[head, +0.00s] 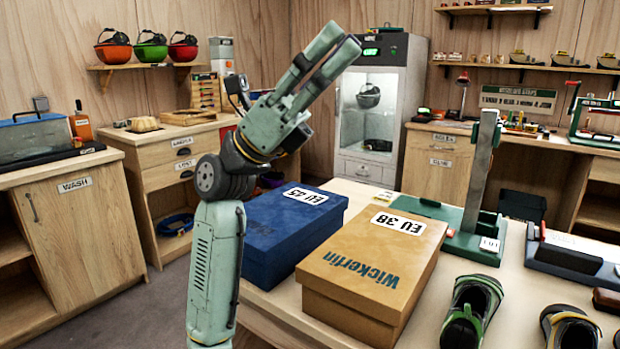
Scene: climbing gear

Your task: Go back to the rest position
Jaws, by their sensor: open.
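My gripper (338,44) is at the top of my green arm, left of the picture's middle. Its two long fingers point up and to the right, with a gap between them, and I see nothing held. It appears raised above the level of the table. Below and to the right of it, a blue shoe box (262,232) labelled EU 45 and a tan shoe box (345,277) labelled EU 38 lie closed side by side on the table. My arm covers part of the room behind.
The pale table (412,335) also bears a green upright device (480,190), a green-and-black shoe (470,310), another dark shoe (568,328) and a dark-based device (575,258). A glass-door cabinet (380,110) stands behind. A wash counter (75,205) stands at left, with grey floor before it.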

